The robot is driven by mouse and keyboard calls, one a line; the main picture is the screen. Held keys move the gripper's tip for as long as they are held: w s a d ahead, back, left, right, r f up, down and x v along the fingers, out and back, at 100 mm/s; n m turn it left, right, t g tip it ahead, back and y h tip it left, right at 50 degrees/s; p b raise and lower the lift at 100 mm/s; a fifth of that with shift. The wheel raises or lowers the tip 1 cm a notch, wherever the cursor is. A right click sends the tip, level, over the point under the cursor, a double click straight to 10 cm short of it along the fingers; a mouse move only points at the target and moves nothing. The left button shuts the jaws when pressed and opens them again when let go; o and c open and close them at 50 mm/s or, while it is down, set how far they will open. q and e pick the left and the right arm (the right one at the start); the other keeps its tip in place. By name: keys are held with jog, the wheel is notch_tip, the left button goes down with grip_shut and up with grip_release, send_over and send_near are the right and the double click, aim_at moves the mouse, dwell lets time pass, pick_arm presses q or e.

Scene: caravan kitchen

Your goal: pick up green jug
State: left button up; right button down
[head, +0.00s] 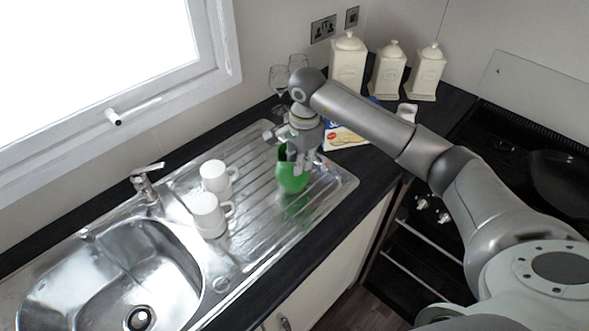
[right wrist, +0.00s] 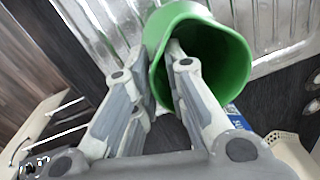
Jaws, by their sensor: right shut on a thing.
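The green jug (head: 293,181) is upright at the right part of the ribbed metal drainer (head: 262,212) in the head view, with a green reflection below it. I cannot tell whether its base touches the drainer. My right gripper (head: 298,158) reaches it from above. In the right wrist view the jug's open mouth (right wrist: 213,58) faces the camera. The right gripper (right wrist: 156,58) is shut on the jug's wall, with one finger inside the mouth and the other outside. My left gripper is in neither view.
Two white cups (head: 208,213) (head: 215,177) stand on the drainer left of the jug. The sink (head: 120,275) and tap (head: 146,183) are further left. Wine glasses (head: 279,82), a blue and yellow box (head: 346,136) and cream canisters (head: 388,70) stand behind. The hob (head: 540,150) is right.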

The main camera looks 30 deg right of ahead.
jog(key=shift+r, duration=0.1)
jog(key=s+a+r+b, duration=0.3)
jog(key=s+r+b, duration=0.3)
jog(key=s+r, duration=0.6)
jog(key=shift+s+r, duration=0.4)
jog(key=shift+s, duration=0.4)
